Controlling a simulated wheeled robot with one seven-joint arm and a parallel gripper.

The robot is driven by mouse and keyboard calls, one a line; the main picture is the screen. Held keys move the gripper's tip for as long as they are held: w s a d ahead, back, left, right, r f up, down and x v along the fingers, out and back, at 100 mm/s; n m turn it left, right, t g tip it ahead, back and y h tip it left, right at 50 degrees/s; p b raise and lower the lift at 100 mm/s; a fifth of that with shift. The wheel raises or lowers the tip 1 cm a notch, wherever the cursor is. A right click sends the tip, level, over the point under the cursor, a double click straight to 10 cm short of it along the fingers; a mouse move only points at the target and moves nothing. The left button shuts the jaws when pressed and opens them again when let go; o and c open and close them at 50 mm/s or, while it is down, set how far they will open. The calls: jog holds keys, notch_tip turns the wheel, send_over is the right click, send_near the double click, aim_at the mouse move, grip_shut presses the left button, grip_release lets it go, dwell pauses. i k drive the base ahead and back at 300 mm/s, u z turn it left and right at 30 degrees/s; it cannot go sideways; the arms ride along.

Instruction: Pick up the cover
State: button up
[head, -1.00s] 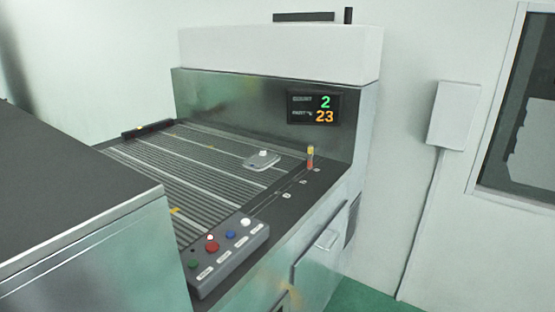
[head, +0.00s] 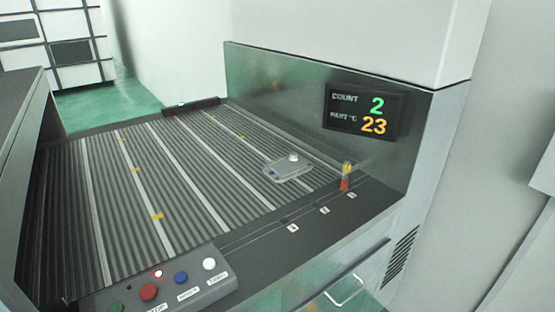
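The cover (head: 284,171) is a flat grey metal plate with a pale round knob on top. It lies flat on the ribbed conveyor bed (head: 130,200), towards the right side, short of the back panel. Nothing touches it from above. My gripper is not in view.
A small red and yellow post (head: 345,176) stands on the dark edge strip just right of the cover. A button box (head: 170,285) sits at the near edge. A display (head: 362,113) on the back panel reads COUNT 2 and PART °C 23. The rest of the bed is clear.

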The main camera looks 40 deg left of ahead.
aim_at(283, 169)
jog(key=u, duration=0.9)
jog(key=i, duration=0.95)
jog(key=u, duration=1)
